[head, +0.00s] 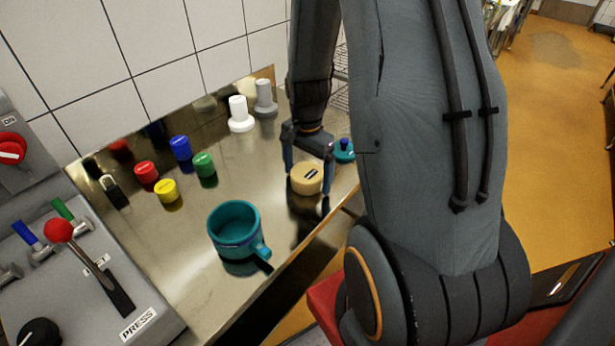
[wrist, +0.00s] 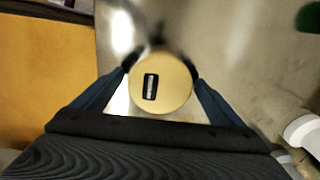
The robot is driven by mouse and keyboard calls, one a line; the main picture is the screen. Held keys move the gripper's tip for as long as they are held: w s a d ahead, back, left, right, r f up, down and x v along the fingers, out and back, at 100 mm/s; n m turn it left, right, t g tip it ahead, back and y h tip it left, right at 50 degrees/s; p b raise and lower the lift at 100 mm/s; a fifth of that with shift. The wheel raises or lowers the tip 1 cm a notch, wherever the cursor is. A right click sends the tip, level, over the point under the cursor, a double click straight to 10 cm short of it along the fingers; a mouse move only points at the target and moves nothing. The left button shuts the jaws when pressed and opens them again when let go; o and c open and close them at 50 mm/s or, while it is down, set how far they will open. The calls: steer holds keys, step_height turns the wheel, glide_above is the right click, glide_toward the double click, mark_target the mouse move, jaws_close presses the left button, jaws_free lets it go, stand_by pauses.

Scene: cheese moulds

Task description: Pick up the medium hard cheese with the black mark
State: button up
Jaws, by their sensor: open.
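The cheese (head: 306,180) is a pale yellow disc with a black mark on its top, lying on the shiny metal table near its right edge. In the wrist view the cheese (wrist: 172,85) sits between the fingertips, its black mark facing the camera. My gripper (head: 307,172) points down over the cheese with one finger on each side. In the wrist view my gripper (wrist: 161,75) is open, its fingers close beside the cheese. I cannot tell whether they touch it.
A teal mug-like mould (head: 234,230) stands at the front of the table (head: 190,270). A teal lid with a blue knob (head: 344,150) is just behind the cheese. Red (head: 146,172), yellow (head: 166,190), blue (head: 180,148) and green (head: 204,164) pieces stand left. White (head: 240,115) and grey (head: 265,98) pieces stand behind.

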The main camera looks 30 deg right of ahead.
mark_target(307, 172)
steer(key=c, duration=1.1)
steer(key=shift+c, duration=0.2)
steer(key=shift+r+b, duration=1.05)
steer(key=shift+r, duration=4)
